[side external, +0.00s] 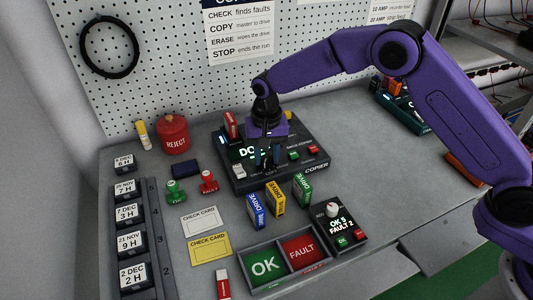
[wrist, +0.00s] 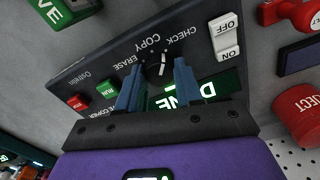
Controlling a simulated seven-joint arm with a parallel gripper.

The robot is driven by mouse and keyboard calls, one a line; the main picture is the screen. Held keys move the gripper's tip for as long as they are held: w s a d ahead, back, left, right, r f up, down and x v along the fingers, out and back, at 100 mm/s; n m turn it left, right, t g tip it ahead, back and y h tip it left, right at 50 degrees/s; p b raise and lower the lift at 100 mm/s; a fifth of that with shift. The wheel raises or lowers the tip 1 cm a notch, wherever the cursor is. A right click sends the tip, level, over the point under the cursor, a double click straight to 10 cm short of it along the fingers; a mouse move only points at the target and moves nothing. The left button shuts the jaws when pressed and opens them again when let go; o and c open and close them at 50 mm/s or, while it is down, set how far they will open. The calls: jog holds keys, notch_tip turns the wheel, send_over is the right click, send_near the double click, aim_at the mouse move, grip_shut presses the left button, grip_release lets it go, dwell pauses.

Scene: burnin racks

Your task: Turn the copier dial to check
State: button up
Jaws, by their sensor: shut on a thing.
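The dark copier (side external: 285,182) sits on the bench under my gripper (side external: 269,165). In the wrist view, the black copier dial (wrist: 154,70) with a white pointer mark lies between the two blue fingertips of my gripper (wrist: 157,68), which is shut on it. The labels ERASE, COPY and CHECK (wrist: 178,40) curve around the dial. The mark seems to point near COPY or CHECK; I cannot tell which exactly. In the side view my fingers hide the dial. The copier's green display (wrist: 196,99) appears to read DONE, partly covered by a finger.
A white OFF/ON switch (wrist: 226,37) and red and green buttons (wrist: 107,89) flank the dial. Blue, yellow and green drives (side external: 275,199) stand in front of the copier. The OK/FAULT tray (side external: 291,281) is nearer. The red REJECT pot (side external: 173,135) stands behind left.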

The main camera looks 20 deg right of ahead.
aim_at(266, 158)
jog(key=shift+r+m, duration=0.1)
jog(key=shift+m, duration=0.5)
jog(key=o, duration=1)
notch_tip(266, 158, up, 17)
jog(key=shift+r, duration=0.2)
dwell(0.4)
